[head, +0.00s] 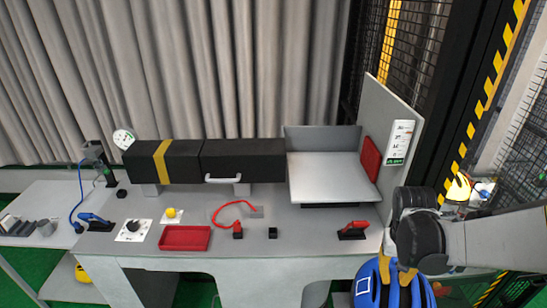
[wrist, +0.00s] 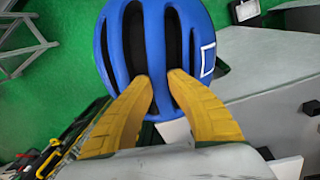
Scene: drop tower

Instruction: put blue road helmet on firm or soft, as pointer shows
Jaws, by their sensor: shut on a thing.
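The blue road helmet (head: 376,298), with black vent slots and a white square outline, hangs from my gripper (head: 403,275) at the bottom right, in front of the bench edge. In the wrist view the helmet (wrist: 157,40) is at the top centre. There the yellow fingers of my gripper (wrist: 160,82) are shut on its vented shell. A black knob (head: 133,227) sits on a white plate on the bench's left. A round white dial (head: 123,138) stands behind it. I cannot read either setting, nor tell which places are firm or soft.
An upright panel (head: 405,115) stands at the right.

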